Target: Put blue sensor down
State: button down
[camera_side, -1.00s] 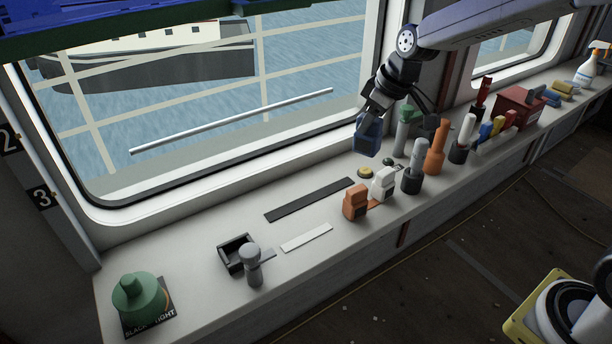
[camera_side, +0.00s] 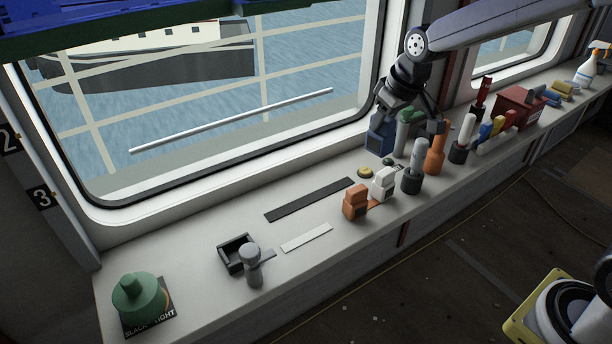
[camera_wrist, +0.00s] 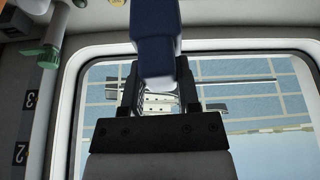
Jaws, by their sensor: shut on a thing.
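The blue sensor (camera_side: 380,140) is a dark blue block near the window frame, left of the green-and-grey post. My gripper (camera_side: 386,110) is above it and shut on its top. In the wrist view the blue sensor (camera_wrist: 157,28) sits between the two dark fingers of my gripper (camera_wrist: 160,88). The sensor looks about upright in the side view. Its lower end is close to the sill (camera_side: 215,305), but I cannot tell whether it touches. Its right side is partly hidden by the post.
The green-and-grey post (camera_side: 403,135) stands right beside the sensor, with an orange post (camera_side: 436,150) and a grey post (camera_side: 413,168) nearby. A white block (camera_side: 383,184), orange block (camera_side: 355,202) and yellow button (camera_side: 365,171) lie in front. The sill around the black strip (camera_side: 308,200) has free room.

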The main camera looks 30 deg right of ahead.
jog(key=shift+w+r+m+h, duration=0.1)
jog(key=shift+m+h, duration=0.8)
jog(key=shift+m, duration=1.2)
jog(key=shift+r, duration=0.2)
